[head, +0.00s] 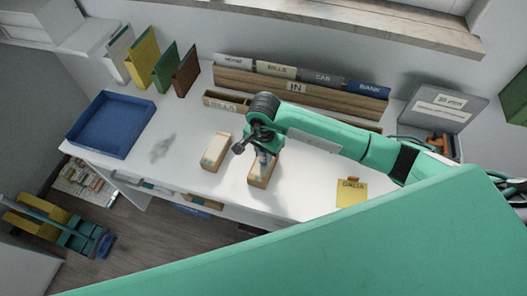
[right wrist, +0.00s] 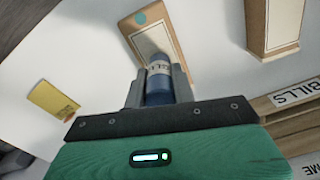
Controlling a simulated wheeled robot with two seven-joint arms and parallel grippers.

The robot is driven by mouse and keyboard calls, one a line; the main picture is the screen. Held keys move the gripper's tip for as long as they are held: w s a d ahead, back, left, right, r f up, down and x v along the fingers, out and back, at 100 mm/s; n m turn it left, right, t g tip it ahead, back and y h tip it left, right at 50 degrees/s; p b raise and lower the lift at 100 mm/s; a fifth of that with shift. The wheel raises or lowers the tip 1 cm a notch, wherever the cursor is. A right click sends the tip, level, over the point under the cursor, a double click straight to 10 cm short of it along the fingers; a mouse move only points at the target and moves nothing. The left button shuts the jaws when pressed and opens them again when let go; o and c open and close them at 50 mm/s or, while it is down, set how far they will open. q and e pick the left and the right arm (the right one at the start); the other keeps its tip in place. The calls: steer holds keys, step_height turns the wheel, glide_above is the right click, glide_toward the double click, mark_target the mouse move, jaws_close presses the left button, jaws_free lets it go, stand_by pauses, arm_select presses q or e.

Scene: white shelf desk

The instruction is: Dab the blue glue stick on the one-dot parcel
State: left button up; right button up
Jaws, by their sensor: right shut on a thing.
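The blue glue stick (right wrist: 158,85) is held between the fingers of my right gripper (right wrist: 158,92), which is shut on it. A tan parcel with a pale label (right wrist: 150,38) lies under the stick; one teal dot shows at its far end in the right wrist view. In the head view this parcel (head: 259,181) is partly hidden by my right gripper (head: 264,150). I cannot tell whether the stick's tip touches it. A second parcel (head: 216,150) lies to its left, apart; it also shows in the right wrist view (right wrist: 273,28), its dots not visible. My left gripper is not in view.
A blue tray (head: 112,126) sits at the desk's left. Colored folders (head: 165,66) and a labelled wooden file rack (head: 297,88) stand at the back. A yellow note (head: 351,194) lies right of the parcels.

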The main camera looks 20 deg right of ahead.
steer(key=shift+r+p, duration=1.25)
steer(key=shift+r, duration=2.2)
